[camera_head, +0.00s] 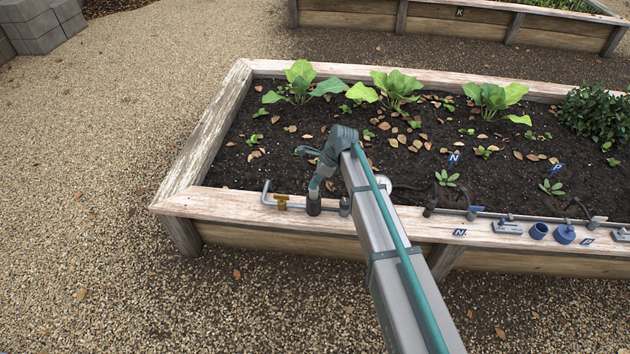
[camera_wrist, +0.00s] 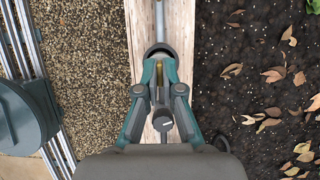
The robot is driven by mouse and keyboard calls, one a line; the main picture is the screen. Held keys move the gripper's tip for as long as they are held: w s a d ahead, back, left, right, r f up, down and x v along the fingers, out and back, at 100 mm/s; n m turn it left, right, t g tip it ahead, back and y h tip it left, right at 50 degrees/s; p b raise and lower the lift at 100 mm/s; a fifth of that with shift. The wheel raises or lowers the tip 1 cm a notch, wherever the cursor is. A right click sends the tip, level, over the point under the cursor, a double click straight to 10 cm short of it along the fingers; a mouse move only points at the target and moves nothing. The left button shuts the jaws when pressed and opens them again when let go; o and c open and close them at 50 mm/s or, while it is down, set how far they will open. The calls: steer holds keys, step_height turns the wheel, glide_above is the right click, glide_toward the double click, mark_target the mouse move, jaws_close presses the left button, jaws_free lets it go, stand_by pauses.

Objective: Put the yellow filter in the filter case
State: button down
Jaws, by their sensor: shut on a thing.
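My gripper (camera_head: 316,186) points down over a dark round cup (camera_head: 314,206), which looks like the filter case, on the front ledge of the bed. In the wrist view the fingertips (camera_wrist: 160,62) are close together at the near edge of the cup's dark rim (camera_wrist: 159,48).
A grey pipe (camera_head: 267,192) with a yellow T-shaped handle (camera_head: 282,202) lies left of the cup. A round gauge (camera_head: 383,183), a blue cup (camera_head: 538,231) and a blue lid-like piece (camera_head: 564,234) are farther right. Leafy plants (camera_head: 300,82) grow in the soil behind.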

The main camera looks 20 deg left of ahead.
mark_target(315, 192)
steer(key=shift+f+b, duration=0.3)
steer(key=shift+f, duration=2.55)
steer(key=c, duration=1.2)
jaws_free()
steer(key=shift+c, duration=0.2)
steer(key=o, duration=0.5)
steer(key=shift+r, duration=0.1)
steer(key=shift+r+p, duration=2.75)
steer(key=shift+r, duration=0.75)
